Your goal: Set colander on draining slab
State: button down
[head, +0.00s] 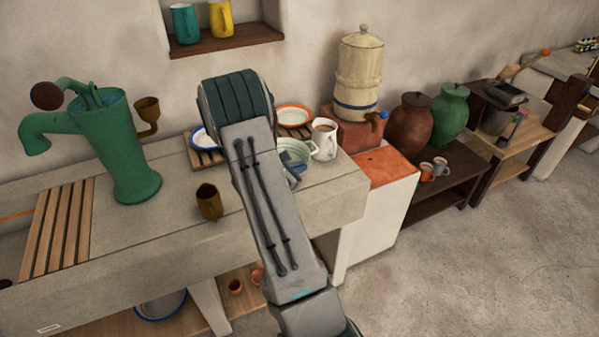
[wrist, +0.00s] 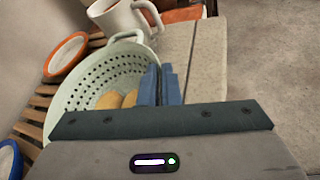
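The colander (head: 297,152) is pale green with small holes and shows in the head view just right of my arm, partly hidden by it. In the wrist view the colander (wrist: 85,90) holds a few yellow-brown rounded things (wrist: 115,99). My gripper (wrist: 160,72) has its blue fingers close together at the colander's right rim, one inside and one outside, shut on the rim. I cannot tell whether the colander touches the counter. A slatted wooden draining section (head: 58,232) lies bare at the left of the stone counter, left of the green pump.
A white jug (head: 325,139) stands right beside the colander. Plates (head: 293,116) rest on slatted wood behind. A brown cup (head: 209,203) and the green pump (head: 130,165) stand on the counter between the colander and left slats. Bare stone surrounds the cup.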

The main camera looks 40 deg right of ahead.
jog(key=shift+f, duration=1.4)
jog(key=c, duration=1.6)
grip_release()
jog(key=shift+r, duration=0.15)
